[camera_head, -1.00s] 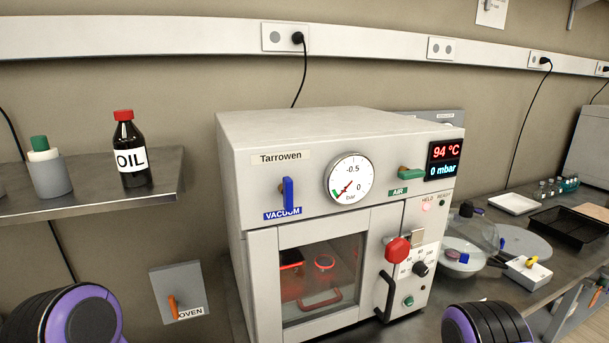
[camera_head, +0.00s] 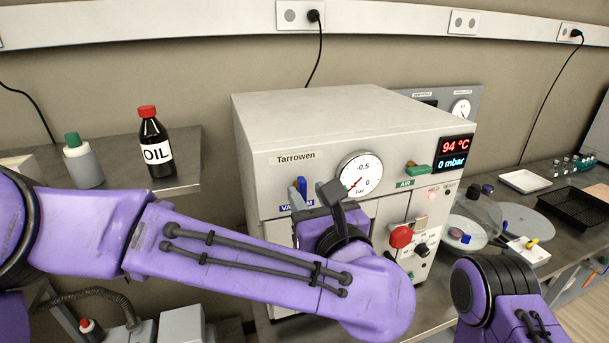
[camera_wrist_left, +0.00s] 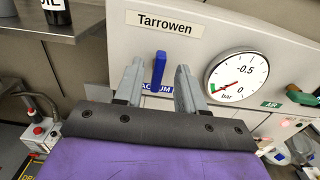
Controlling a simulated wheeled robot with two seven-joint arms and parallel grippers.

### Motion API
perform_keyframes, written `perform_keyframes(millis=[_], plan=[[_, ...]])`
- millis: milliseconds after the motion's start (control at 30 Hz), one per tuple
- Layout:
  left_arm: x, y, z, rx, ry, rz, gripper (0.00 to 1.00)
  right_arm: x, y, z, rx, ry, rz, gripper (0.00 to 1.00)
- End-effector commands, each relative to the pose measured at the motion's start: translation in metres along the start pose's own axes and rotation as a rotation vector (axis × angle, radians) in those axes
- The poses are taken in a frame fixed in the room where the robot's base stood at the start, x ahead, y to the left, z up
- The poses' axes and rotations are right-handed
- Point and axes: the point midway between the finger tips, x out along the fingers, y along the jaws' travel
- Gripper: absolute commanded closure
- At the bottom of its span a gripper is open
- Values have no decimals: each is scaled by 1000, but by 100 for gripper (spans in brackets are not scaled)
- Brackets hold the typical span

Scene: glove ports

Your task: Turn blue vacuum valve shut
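The blue vacuum valve (camera_head: 302,186) is an upright lever on the oven front, above the "VACUUM" label and left of the gauge. My left gripper (camera_head: 299,206) is in front of it, partly hidden by its own wrist in the head view. In the left wrist view, the two grey fingers (camera_wrist_left: 157,84) are apart, one on each side of the blue lever (camera_wrist_left: 159,67). Gaps show between the lever and both fingers; contact is not visible. My right arm is at the lower right of the head view; its gripper is out of view.
The oven has a round gauge (camera_head: 360,175), a green air valve (camera_head: 418,168), a red knob (camera_head: 401,236) and a display (camera_head: 453,154) reading 94 °C and 0 mbar. A shelf (camera_head: 185,178) at left holds an oil bottle (camera_head: 154,145). My left forearm covers much of the oven door.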

Motion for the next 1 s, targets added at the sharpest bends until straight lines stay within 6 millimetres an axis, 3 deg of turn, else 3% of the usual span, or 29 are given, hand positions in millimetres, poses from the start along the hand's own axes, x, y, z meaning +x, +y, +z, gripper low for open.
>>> perform_keyframes(millis=[33, 200, 467, 500, 600, 1000], plan=[[9, 0, 4, 1, 3, 2, 61, -8, 1, -3, 0, 0, 0, 100], [25, 0, 1, 1, 0, 0, 61, -13, 1, -5, 0, 0, 0, 100], [27, 0, -1, 3, -1, -1, 61, -12, 1, -5, 0, 0, 0, 100], [27, 0, -1, 3, -1, -1, 74, -12, 1, -5, 0, 0, 0, 100], [27, 0, -1, 3, -1, -1, 100, -12, 1, -5, 0, 0, 0, 100], [26, -1, -2, 46, -1, 0, 100, -9, 1, -4, 0, 0, 0, 100]])
